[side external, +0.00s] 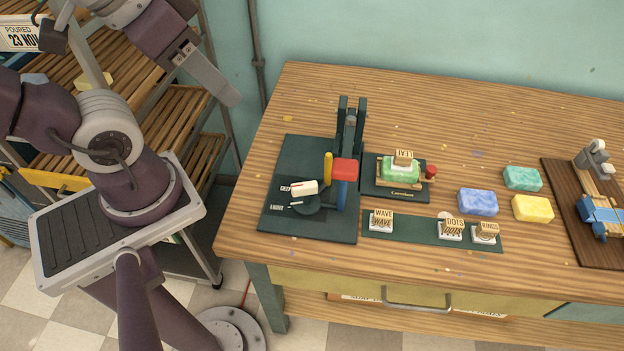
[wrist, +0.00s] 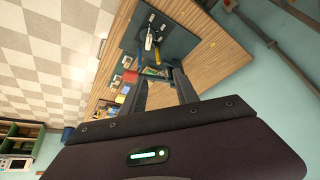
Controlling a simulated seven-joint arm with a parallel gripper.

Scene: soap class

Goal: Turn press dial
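The press (side external: 347,140) stands on a dark green base plate (side external: 330,223) at the left end of the wooden table. Its dial (side external: 308,202) is a dark round knob with a white pointer (side external: 303,188), beside markings that seem to read DEEP and LIGHT. A red block on a blue post and a yellow lever (side external: 328,168) stand close to the dial. In the wrist view the white pointer (wrist: 149,40) shows on the dark base. My gripper (side external: 230,97) is up and left of the press, apart from it. In the wrist view its fingers (wrist: 158,88) are spread and empty.
A green soap (side external: 401,172) sits in a holder right of the press. Several stamps stand on a green strip (side external: 415,231) in front. Blue (side external: 477,202), teal and yellow soaps lie further right. A slatted rack (side external: 120,75) stands at the left.

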